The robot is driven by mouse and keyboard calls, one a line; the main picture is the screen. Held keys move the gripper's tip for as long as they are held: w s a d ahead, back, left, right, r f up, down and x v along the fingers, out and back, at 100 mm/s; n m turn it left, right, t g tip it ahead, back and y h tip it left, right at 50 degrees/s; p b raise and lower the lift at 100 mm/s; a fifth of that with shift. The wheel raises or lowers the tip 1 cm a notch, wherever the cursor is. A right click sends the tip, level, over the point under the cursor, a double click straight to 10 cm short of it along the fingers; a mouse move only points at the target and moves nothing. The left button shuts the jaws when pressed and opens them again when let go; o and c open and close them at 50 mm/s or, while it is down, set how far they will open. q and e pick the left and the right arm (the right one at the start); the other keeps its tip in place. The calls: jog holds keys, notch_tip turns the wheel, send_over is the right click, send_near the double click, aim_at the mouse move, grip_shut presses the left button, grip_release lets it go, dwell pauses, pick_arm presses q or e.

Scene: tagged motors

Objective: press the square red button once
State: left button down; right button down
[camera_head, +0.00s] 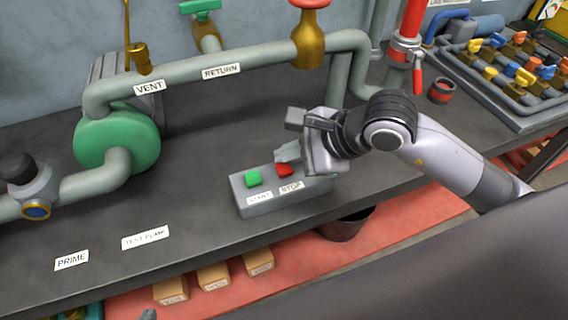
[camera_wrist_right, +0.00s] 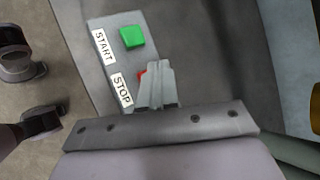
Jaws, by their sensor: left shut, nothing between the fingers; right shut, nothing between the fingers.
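The square red button (camera_head: 284,171) sits above the STOP label on a grey control box (camera_head: 272,205). My right gripper (camera_head: 279,156) is shut and empty, with its fingertips close over the far side of the red button. I cannot tell whether they touch it. In the right wrist view the shut fingers (camera_wrist_right: 156,72) hide most of the red button (camera_wrist_right: 142,76). A square green button (camera_head: 253,178) with a START label is beside it, and it also shows in the wrist view (camera_wrist_right: 132,37). Only a small grey tip of my left gripper (camera_head: 148,314) shows at the bottom edge.
A grey pipe (camera_head: 255,60) labelled VENT and RETURN runs behind the box. A green pump (camera_head: 118,138) stands to the left. A valve board (camera_head: 510,65) is at the back right. The dark bench (camera_head: 195,195) is clear left of the box.

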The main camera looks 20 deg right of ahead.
aim_at(288, 170)
jog(key=shift+r+p, duration=1.55)
jog(key=shift+r, duration=1)
